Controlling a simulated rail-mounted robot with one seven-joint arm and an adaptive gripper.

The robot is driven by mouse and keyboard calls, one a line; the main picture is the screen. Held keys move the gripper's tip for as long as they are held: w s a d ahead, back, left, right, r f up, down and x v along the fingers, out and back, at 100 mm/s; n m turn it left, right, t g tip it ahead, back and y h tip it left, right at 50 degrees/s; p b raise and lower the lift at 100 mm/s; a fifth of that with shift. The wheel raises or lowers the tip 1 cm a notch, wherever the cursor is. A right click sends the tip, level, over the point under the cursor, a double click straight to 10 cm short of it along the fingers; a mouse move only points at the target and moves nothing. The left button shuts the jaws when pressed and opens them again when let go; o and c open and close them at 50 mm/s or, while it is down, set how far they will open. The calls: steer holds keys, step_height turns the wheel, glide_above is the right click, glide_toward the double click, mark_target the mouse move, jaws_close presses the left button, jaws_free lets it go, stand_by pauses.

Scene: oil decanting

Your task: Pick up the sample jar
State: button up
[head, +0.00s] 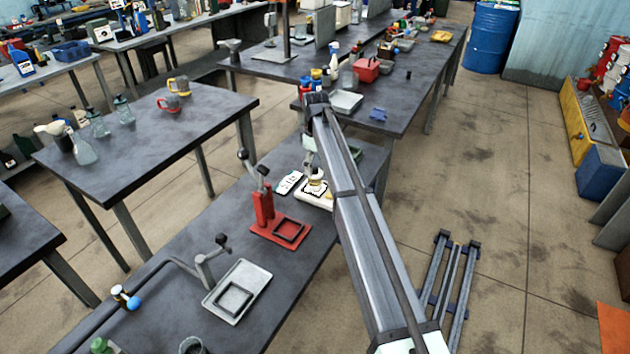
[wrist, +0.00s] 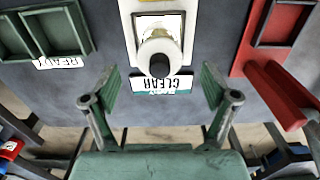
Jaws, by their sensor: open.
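A pale, round, jar-like thing with a dark knob (wrist: 160,48) stands on a white stand (wrist: 128,22) in the wrist view; I take it for the sample jar. In the head view it shows as a small pale round shape (head: 315,186) on the bench, beside my arm. A sign reading "CLEAR" (wrist: 166,85) lies at the stand's near edge. My green gripper (wrist: 158,80) is open and empty, its fingers spread on either side of the sign, short of the jar in the picture. The gripper is hard to make out in the head view.
A green tray (wrist: 86,24) with a "READY" sign (wrist: 58,62) lies left in the wrist view. A red stand (wrist: 247,56) with an upright post (head: 263,204) is close on the right. A grey tray (head: 258,276) sits further along the bench.

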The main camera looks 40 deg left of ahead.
mark_target(315, 168)
steer(key=shift+a+f+p, duration=0.1)
steer(key=shift+f+p, duration=0.85)
steer(key=shift+f, duration=1.2)
steer(key=c, duration=1.5)
steer(key=shift+c, duration=0.2)
steer(key=shift+r, duration=0.2)
